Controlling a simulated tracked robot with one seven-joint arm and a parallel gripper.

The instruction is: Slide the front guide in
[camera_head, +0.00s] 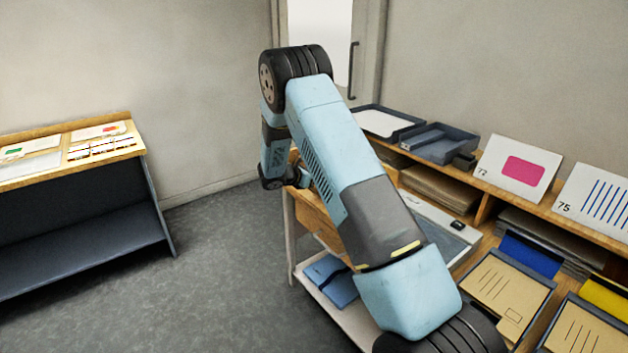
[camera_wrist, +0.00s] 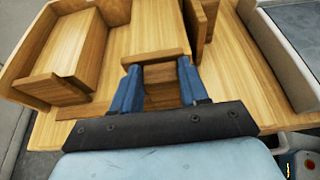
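In the wrist view my gripper (camera_wrist: 158,68) has its two blue fingers spread wide apart. Their tips are at the near edge of a flat wooden piece (camera_wrist: 148,28), which looks like the front guide, though I cannot be sure. Bare wood shows between the fingers, with nothing clearly gripped. In the head view my arm hides the gripper and most of the wooden unit (camera_head: 318,220).
In the head view dark trays (camera_head: 440,142), number cards (camera_head: 518,170) and envelopes (camera_head: 500,290) line the right shelving. A side table (camera_head: 80,150) stands left; grey floor lies between.

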